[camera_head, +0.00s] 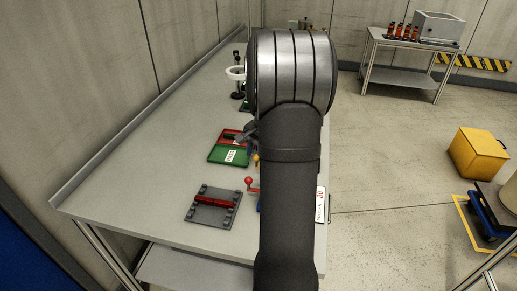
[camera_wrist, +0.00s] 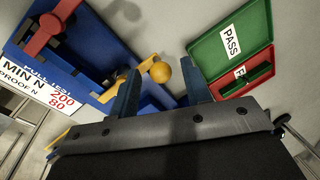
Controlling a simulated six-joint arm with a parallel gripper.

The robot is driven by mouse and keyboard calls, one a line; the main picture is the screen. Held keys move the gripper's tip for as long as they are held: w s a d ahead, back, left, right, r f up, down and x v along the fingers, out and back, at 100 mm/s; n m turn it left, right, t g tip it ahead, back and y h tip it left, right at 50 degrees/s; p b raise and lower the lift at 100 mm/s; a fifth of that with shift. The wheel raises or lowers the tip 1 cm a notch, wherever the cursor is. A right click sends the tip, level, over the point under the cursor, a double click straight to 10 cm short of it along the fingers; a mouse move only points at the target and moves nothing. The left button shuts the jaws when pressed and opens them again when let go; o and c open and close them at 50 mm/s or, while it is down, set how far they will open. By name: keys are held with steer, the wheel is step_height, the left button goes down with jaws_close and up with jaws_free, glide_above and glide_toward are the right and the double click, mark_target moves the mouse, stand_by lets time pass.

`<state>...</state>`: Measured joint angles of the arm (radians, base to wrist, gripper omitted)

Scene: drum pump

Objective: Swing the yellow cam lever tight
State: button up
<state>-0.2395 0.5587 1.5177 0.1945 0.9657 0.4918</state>
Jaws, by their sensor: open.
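The yellow cam lever shows in the wrist view as a round yellow knob (camera_wrist: 160,72) on a short yellow arm. It is beside the blue fixture (camera_wrist: 88,62). My gripper (camera_wrist: 162,84) is open, one finger to each side of the knob in the picture. I cannot tell whether the knob is between the fingers or just beyond them, and I see no contact. In the head view a small part of the yellow knob (camera_head: 256,160) shows beside my arm, which hides most of the fixture.
An open green case (camera_wrist: 232,45) marked PASS lies to the right. A grey plate with a red bar (camera_head: 213,202) lies on the bench (camera_head: 150,190), whose left part is clear.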

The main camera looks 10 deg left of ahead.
steer(key=s+d+r, duration=0.1)
steer(key=d+r, duration=0.2)
steer(key=r, duration=1.4)
steer(key=shift+s+f, duration=0.1)
steer(key=a+f, duration=0.1)
steer(key=f, duration=0.4)
steer(key=w+a+f, duration=0.1)
steer(key=f, duration=0.5)
steer(key=a+f, duration=0.1)
steer(key=f, duration=0.5)
steer(key=shift+w, duration=0.15)
steer(key=shift+f, duration=0.2)
steer(key=shift+w+r+m, duration=0.2)
steer(key=shift+m, duration=0.2)
step_height(320, 180, up, 17)
steer(key=d+m, duration=0.2)
steer(key=d, duration=0.1)
steer(key=d+f+m+g+y, duration=0.2)
steer(key=d+f+m+y, duration=0.4)
steer(key=f, duration=0.5)
steer(key=shift+s+m+g+y, duration=0.3)
steer(key=shift+s+m+y, duration=0.1)
stand_by(0.4)
